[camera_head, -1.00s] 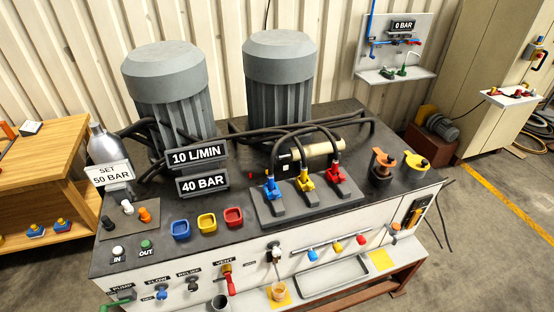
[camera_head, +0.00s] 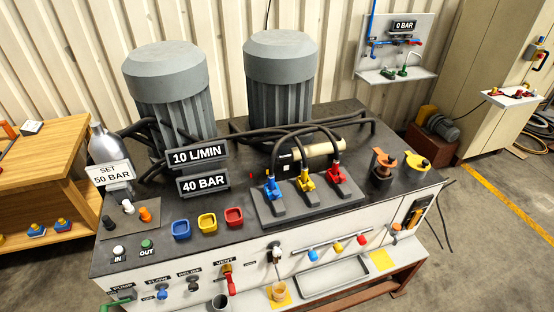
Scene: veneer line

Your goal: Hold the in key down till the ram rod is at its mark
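The in key (camera_head: 118,250) is a white round button above the label IN, at the front left of the dark bench top. The green out key (camera_head: 147,244) is just right of it. Nothing touches either key. The ram appears to be the beige cylinder (camera_head: 322,149) lying behind the hoses, with a dark end at its left. Its rod cannot be made out clearly. A small red upright piece (camera_head: 251,175) stands left of it; I cannot tell if it is the mark. Neither of my grippers is in view.
Signs read 10 L/MIN (camera_head: 197,156) and 40 BAR (camera_head: 203,183). A card (camera_head: 109,174) reads SET 50 BAR. Black hoses arch over the coupling block (camera_head: 270,212). Two grey motors stand behind.

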